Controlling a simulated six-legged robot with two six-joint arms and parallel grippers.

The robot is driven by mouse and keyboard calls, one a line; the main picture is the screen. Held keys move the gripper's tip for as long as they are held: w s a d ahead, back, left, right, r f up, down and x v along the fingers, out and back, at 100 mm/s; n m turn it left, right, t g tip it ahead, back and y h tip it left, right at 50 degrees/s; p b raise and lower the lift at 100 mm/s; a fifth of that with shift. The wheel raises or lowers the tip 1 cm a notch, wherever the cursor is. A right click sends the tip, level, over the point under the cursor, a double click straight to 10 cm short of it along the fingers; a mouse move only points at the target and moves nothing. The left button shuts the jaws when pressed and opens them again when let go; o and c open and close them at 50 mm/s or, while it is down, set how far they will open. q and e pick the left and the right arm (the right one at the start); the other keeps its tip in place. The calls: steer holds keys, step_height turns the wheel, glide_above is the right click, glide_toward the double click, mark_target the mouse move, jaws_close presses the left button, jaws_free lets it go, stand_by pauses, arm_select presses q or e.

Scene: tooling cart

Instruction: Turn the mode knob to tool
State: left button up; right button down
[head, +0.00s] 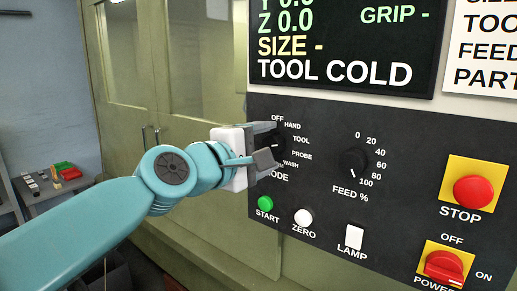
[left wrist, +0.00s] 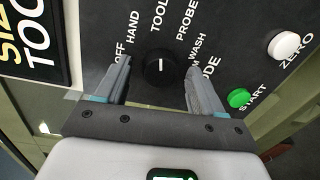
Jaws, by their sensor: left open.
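The black mode knob (head: 277,146) is on the dark control panel, ringed by the labels OFF, HAND, TOOL, PROBE and WASH. In the left wrist view the knob (left wrist: 158,69) has a white mark that points up, toward the TOOL label (left wrist: 158,16). My left gripper (head: 268,143) is at the panel with its fingers apart. In the left wrist view its fingers (left wrist: 158,75) stand on either side of the knob, with gaps between them and it. Part of the knob and some labels are hidden by the fingers in the head view. My right gripper does not show.
Below the knob are a green START button (head: 265,205), a white ZERO button (head: 303,218) and a white LAMP switch (head: 354,237). A FEED knob (head: 354,162), red STOP button (head: 473,192) and red POWER switch (head: 444,266) are to the right. The screen (head: 340,45) reads TOOL COLD.

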arm_select(q)
steer(key=b+v, duration=0.3)
steer(key=v, duration=1.3)
steer(key=shift+a, duration=0.1)
